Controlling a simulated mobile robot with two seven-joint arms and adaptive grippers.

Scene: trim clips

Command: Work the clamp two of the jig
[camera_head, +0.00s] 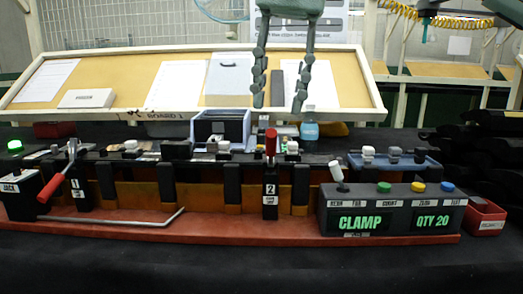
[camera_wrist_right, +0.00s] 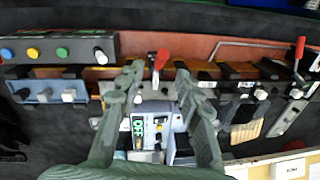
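Clamp two (camera_head: 270,190) is a black post labelled 2 on the front of the jig (camera_head: 230,232). Its red handle (camera_head: 271,142) stands upright. My right gripper (camera_head: 279,106) hangs from above with its two fingers apart, empty, near and above the handle in the picture. In the right wrist view the red handle (camera_wrist_right: 161,59) shows between and just beyond the open fingertips (camera_wrist_right: 158,68), with no contact seen. Clamp one (camera_head: 78,188) stands at the left with its red-gripped lever (camera_head: 50,188) slanting down to the left. My left gripper is not in view.
A control box (camera_head: 345,200) at the jig's right reads CLAMP and QTY 20. A grey-blue bin (camera_head: 222,128), a blue bottle (camera_head: 309,128) and a tilted board (camera_head: 130,82) stand behind. A bent metal rod (camera_head: 120,222) lies along the front. The dark table front is clear.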

